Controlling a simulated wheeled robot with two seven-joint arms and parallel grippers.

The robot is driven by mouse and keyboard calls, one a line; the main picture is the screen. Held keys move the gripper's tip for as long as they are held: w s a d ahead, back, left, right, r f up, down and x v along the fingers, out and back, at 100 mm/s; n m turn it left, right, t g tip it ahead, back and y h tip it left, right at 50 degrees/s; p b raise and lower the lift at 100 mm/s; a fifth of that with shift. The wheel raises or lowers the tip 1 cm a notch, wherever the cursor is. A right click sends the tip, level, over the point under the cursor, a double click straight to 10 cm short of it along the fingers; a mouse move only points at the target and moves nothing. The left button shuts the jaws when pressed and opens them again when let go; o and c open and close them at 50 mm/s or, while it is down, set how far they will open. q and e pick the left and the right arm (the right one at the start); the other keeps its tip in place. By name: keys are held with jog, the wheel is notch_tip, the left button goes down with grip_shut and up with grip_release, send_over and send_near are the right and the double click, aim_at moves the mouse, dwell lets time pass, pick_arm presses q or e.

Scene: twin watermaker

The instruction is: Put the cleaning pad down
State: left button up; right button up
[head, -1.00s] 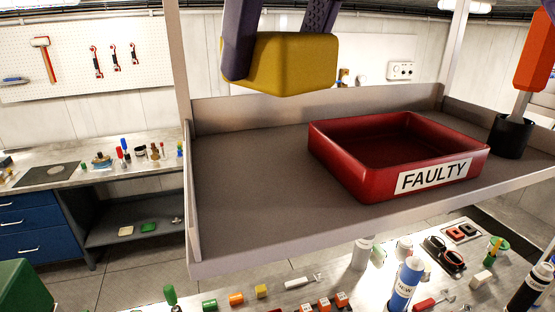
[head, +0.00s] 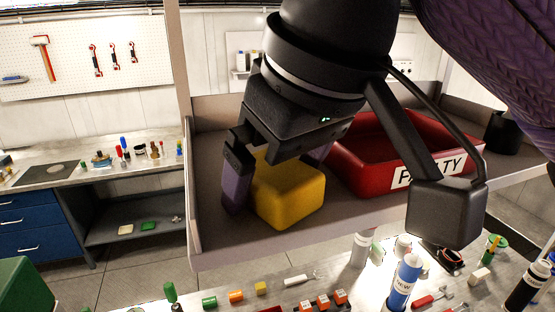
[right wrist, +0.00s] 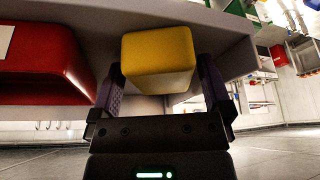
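The cleaning pad is a yellow block (head: 288,198) with rounded edges, low over the shelf left of the red tray. My right gripper (head: 277,185) reaches down from above, with one purple finger on each side of the pad, and looks shut on it. In the right wrist view the pad (right wrist: 158,52) sits between the two fingertips (right wrist: 160,85), with no clear gap at either side. I cannot tell whether its underside touches the shelf. My left gripper is out of view.
The grey shelf (head: 212,225) has raised edges at its left and back. A red tray (head: 355,178) marked FAULTY stands right of the pad, partly hidden by my arm. A black cup (head: 503,133) stands at the far right. A cluttered bench lies below.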

jog(key=shift+r, duration=0.1)
jog(key=v, duration=1.2)
